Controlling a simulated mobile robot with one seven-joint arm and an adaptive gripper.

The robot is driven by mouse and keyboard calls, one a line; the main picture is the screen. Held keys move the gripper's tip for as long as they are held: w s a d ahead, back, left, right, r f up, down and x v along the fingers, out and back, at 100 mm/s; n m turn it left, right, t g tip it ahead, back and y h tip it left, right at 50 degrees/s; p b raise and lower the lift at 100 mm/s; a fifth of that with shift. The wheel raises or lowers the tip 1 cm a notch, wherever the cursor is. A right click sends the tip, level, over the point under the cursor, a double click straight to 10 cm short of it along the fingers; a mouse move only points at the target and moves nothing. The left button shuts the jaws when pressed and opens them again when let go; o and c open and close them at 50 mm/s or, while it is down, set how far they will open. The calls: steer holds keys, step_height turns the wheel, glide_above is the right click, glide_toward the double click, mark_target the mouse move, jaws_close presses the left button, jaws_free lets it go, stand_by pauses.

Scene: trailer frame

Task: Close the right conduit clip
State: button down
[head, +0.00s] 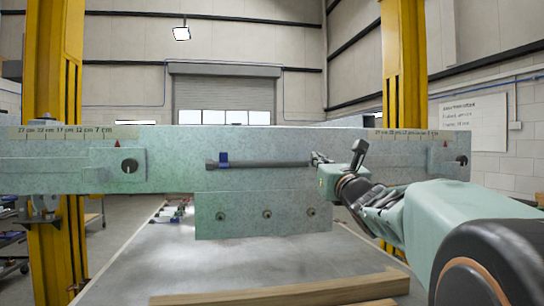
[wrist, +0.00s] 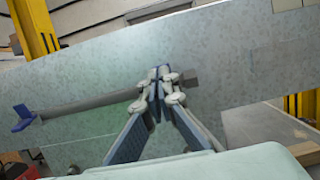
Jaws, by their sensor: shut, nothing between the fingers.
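The dark conduit (head: 265,164) runs level along the grey-green frame beam (head: 175,160). It also shows in the wrist view (wrist: 90,106). In the wrist view the fingertips (wrist: 158,92) lie over the right clip (wrist: 164,71), of which only a little blue shows. Its flap is mostly hidden, so I cannot tell whether it is open or shut, or whether the fingers touch it.
A lower plate (head: 245,222) with several holes hangs below the conduit. Yellow posts (head: 52,100) stand at both sides. A round knob (head: 129,166) is on the beam's left. Wooden boards (head: 280,292) lie on the grey table in front. The space before the beam's left half is clear.

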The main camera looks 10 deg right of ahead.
steer(key=shift+r+p, duration=0.3)
steer(key=shift+p, duration=0.3)
steer(key=shift+w+r+g+p, duration=0.2)
steer(key=shift+g+p, duration=0.55)
steer(key=shift+p, duration=0.8)
steer(key=shift+w+r+g+p, duration=0.1)
steer(key=shift+r+g+p, duration=0.15)
steer(key=shift+g+p, duration=0.9)
steer(key=shift+w+r+t+p, duration=0.35)
steer(key=shift+r+p, duration=0.2)
steer(key=shift+p, duration=0.45)
stand_by(0.8)
steer(key=shift+w+r, duration=0.2)
steer(key=shift+w+r+b, duration=0.25)
steer(key=shift+w+b, duration=0.05)
steer(key=shift+w, duration=0.2)
steer(key=shift+w+r+b, duration=0.25)
steer(key=shift+w, duration=0.25)
stand_by(1.1)
